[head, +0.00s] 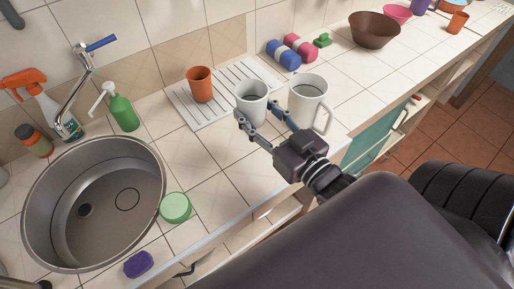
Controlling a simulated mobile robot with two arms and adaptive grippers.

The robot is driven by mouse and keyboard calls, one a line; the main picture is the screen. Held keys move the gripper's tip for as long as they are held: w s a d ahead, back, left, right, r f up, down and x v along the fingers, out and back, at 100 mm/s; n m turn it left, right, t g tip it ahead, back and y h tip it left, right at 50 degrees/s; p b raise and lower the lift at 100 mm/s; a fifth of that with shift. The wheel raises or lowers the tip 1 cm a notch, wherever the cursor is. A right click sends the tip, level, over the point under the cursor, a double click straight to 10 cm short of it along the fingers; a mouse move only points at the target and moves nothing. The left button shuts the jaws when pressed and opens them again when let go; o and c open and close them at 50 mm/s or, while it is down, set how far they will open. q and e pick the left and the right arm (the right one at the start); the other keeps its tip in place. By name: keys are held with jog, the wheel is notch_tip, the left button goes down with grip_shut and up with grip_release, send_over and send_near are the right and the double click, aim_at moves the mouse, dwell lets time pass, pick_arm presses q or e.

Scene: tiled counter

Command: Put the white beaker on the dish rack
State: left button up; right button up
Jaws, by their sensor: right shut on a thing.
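The white beaker (251,103) is upright between the fingers of my right gripper (259,122), at the near right end of the dish rack. My right gripper is shut on it, one finger on each side. The white slatted dish rack (207,112) lies flat on the counter. I cannot tell whether the beaker's base touches the rack; the fingers hide part of its lower side. My left gripper is not in view.
An orange cup (199,85) stands on the rack's far left part. A white mug (308,99) stands just right of the beaker. The round sink (45,190), a green soap bottle (122,110) and a green round container (175,208) are to the left. The rack's near left part is bare.

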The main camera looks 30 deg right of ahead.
notch_tip(320, 180, down, 8)
jog(key=shift+r, duration=0.25)
jog(key=shift+f, duration=0.6)
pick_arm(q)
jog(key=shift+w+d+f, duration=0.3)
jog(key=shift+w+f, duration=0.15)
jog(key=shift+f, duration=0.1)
pick_arm(e)
jog(key=shift+f, duration=1.75)
jog(key=shift+f, duration=0.15)
jog(key=o, duration=1.5)
